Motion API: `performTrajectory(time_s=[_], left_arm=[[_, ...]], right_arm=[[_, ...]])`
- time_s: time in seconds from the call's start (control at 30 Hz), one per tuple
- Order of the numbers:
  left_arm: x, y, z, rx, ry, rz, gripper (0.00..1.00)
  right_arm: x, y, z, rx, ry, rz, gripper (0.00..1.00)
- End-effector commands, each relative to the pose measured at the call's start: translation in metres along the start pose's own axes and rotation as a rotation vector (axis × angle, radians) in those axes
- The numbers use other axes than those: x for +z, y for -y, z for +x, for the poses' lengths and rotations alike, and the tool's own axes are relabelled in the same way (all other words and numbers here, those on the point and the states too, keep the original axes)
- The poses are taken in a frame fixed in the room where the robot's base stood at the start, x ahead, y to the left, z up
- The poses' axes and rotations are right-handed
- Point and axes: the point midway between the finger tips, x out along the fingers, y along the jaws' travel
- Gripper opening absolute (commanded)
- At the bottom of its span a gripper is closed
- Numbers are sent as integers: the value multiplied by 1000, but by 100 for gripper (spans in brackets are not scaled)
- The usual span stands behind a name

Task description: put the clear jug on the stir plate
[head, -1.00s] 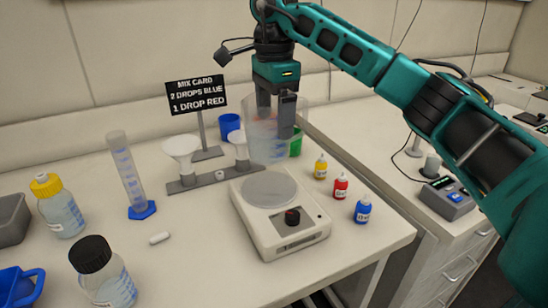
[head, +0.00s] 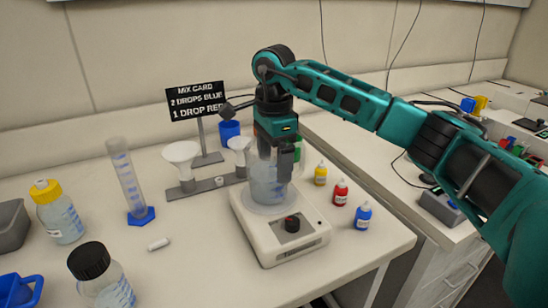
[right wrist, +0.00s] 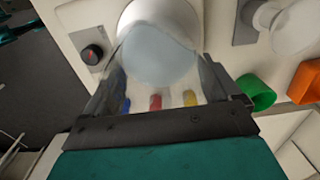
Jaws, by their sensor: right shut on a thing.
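The clear jug (head: 266,186) with blue markings is upright over the round top of the white stir plate (head: 290,246). Its base overlaps the disc in the head view; I cannot tell for certain whether it touches. My right gripper (head: 284,168) is shut on the jug from above. In the right wrist view, the fingers of my right gripper (right wrist: 163,88) stand on either side of the clear jug (right wrist: 158,58), and the stir plate (right wrist: 82,18) with its dark knob shows behind. My left gripper is out of view.
Yellow (head: 320,173), red (head: 340,192) and blue (head: 362,217) dropper bottles stand close right of the plate. A grey rack with white funnels (head: 181,156) and the mix card (head: 197,100) stand left and behind. A graduated cylinder (head: 121,170) and capped bottles are further left.

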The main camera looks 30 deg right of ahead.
Motion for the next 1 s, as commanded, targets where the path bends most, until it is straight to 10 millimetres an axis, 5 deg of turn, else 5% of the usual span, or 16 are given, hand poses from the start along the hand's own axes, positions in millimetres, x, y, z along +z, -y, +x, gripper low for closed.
performTrajectory(time_s=[0.03,0.07,0.13,0.47,1.0], left_arm=[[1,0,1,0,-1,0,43],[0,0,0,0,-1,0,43],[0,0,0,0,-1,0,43],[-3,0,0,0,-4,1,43],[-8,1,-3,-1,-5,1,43]], right_arm=[[0,0,2,-1,0,0,44],[0,0,2,1,0,0,93],[0,0,2,1,-1,0,100],[0,0,-5,-1,0,0,100],[0,1,-108,-2,0,0,100]])
